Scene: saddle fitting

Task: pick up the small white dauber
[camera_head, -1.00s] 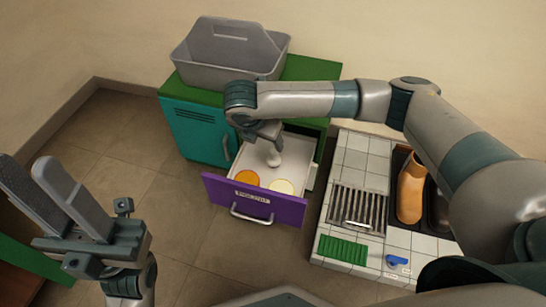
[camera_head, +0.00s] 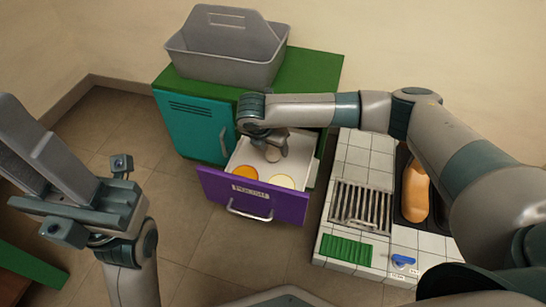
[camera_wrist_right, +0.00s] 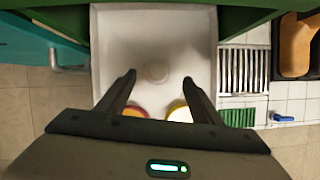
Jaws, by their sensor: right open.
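In the head view the dauber (camera_head: 273,154) is partly covered by my right gripper. My right gripper (camera_head: 270,143) is open and points down over the open drawer; its two fingers (camera_wrist_right: 159,78) stand apart with nothing gripped. I cannot tell the exact height of the fingertips. My left gripper (camera_head: 18,150) is at the left of the head view, fingers apart and empty, away from the drawer.
The purple-fronted drawer (camera_head: 250,198) also holds an orange round item (camera_head: 245,172) and a cream one (camera_head: 283,181). A grey caddy (camera_head: 225,48) stands on the green-topped cabinet (camera_head: 312,75). A tiled bench (camera_head: 362,158) with a grate and a brown shoe form (camera_head: 415,192) is at right.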

